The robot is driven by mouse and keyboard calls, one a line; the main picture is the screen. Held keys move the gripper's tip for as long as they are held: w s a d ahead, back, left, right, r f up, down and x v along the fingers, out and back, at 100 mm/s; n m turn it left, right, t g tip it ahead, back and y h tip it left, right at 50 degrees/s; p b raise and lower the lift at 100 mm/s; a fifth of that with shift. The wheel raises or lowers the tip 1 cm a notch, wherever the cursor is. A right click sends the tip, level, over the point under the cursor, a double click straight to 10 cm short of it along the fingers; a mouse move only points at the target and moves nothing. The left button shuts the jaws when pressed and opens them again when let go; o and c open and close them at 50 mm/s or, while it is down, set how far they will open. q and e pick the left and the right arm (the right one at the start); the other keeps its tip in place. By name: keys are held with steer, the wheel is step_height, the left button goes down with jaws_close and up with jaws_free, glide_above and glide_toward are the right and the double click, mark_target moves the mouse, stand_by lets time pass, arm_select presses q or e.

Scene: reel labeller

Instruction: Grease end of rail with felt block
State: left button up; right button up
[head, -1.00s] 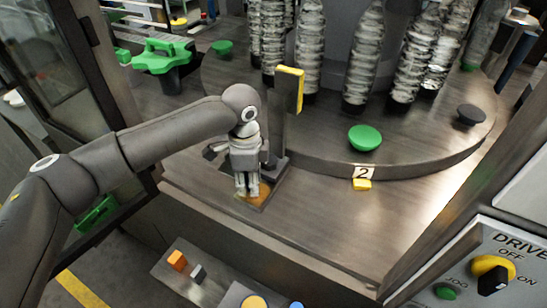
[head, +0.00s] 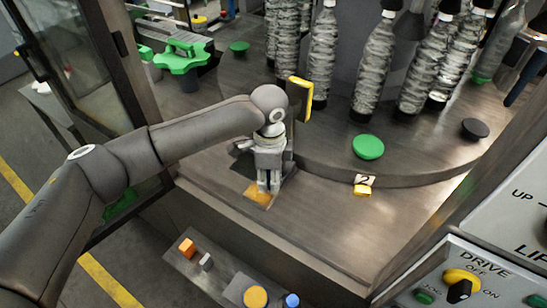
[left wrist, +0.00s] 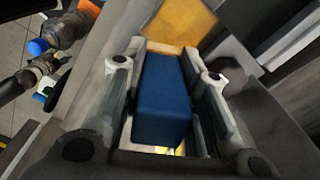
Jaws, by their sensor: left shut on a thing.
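My left gripper (head: 268,189) points down at the near left of the metal machine deck. It is shut on a blue block (left wrist: 163,100), which I take for the felt block; the fingers hide it in the head view. An amber patch (head: 256,197) lies on the deck just left of the fingertips; an amber surface also shows beyond the block in the left wrist view (left wrist: 185,25). I cannot tell whether the block touches the surface below. No part is clearly recognisable as the rail.
A yellow-faced upright post (head: 302,98) stands close behind the gripper. Bottles (head: 375,65), a green knob (head: 368,147) and a "2" label (head: 364,181) are to the right.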

arm_select(q)
steer(key=shift+r+p, duration=0.4)
steer(key=shift+r, duration=0.3)
steer(key=shift+d+r, duration=0.2)
steer(key=shift+r, duration=0.05)
steer(key=shift+s+r+p, duration=0.1)
steer(key=shift+r+p, duration=0.2)
steer(key=shift+r, duration=0.5)
